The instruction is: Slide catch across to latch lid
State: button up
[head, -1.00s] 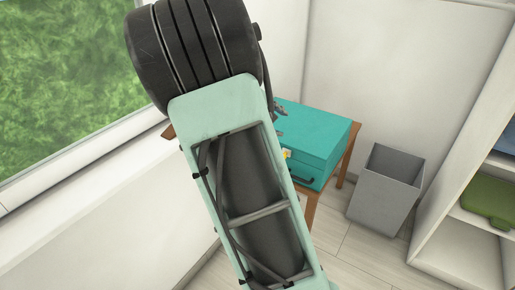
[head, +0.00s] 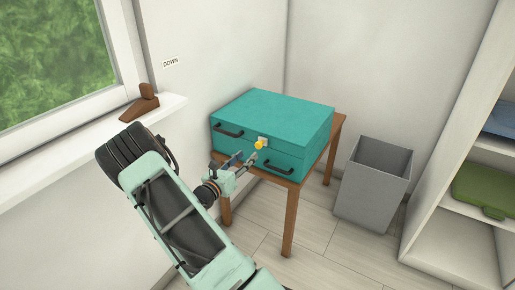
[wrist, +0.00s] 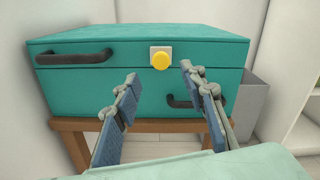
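A teal box (head: 278,112) with a shut lid stands on a small wooden table. Its catch, a yellow knob (head: 259,145) on a pale plate (head: 264,140), sits at the seam on the front face; it also shows in the wrist view (wrist: 160,61). A dark handle (head: 229,131) is on the lid at the left, and another dark handle (head: 278,168) is lower on the body at the right. My gripper (head: 244,158) is open and empty in front of the box, below the catch. In the wrist view its fingers (wrist: 158,75) stand apart, either side of the knob and short of it.
The wooden table (head: 290,215) has a narrow front edge before the box. A grey bin (head: 372,185) stands to the right, with a white shelf (head: 450,250) beyond. A window sill (head: 110,130) with a brown wedge-shaped thing (head: 140,104) is at the left.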

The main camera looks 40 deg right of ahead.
aim_at(257, 146)
jog(key=b+x, duration=0.1)
jog(key=x, duration=0.8)
jog(key=shift+d+b, duration=0.15)
jog(key=shift+b, duration=0.2)
jog(key=shift+c, duration=0.2)
grip_shut()
